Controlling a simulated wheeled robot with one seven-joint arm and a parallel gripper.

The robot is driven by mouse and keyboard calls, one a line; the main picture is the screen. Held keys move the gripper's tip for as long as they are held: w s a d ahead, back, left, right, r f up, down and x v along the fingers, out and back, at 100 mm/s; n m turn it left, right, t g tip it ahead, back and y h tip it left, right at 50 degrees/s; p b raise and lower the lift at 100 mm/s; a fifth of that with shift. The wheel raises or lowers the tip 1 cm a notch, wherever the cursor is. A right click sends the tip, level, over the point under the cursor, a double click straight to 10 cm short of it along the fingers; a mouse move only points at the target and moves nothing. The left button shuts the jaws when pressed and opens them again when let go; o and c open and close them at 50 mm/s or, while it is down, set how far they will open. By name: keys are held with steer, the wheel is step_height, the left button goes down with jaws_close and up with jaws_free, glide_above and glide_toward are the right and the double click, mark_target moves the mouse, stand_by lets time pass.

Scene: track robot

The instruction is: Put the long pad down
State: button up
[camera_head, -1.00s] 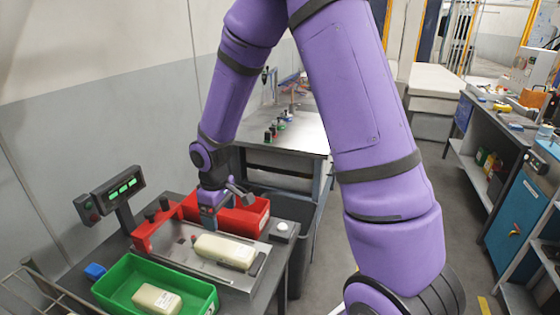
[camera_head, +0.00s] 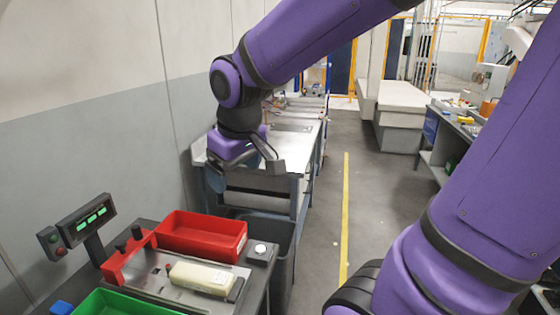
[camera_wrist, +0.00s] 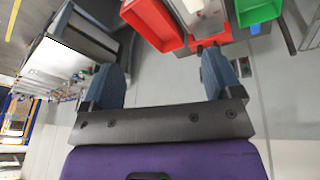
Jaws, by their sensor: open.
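The long pad (camera_head: 203,278), a cream block with a small label, lies flat on the metal plate (camera_head: 165,291) of the weighing station. Its end also shows at the top of the wrist view (camera_wrist: 193,5). My gripper (camera_head: 246,178) is raised above and beyond the pad, clear of it. In the wrist view its two grey-blue fingers (camera_wrist: 158,65) stand wide apart with nothing between them.
A red bin (camera_head: 202,236) sits behind the plate, a green bin (camera_head: 120,303) in front, cut off by the frame. A display on a post (camera_head: 84,221) stands left. A dark waste bin (camera_head: 283,240) is right. The yellow-lined floor is clear.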

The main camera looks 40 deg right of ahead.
steer(key=s+d+r+m+t, duration=0.1)
steer(key=s+r, duration=0.4)
steer(key=s, duration=0.6)
steer(key=shift+d+m+t+y, duration=0.15)
steer(key=shift+m+t+y, duration=0.15)
steer(key=shift+m, duration=0.3)
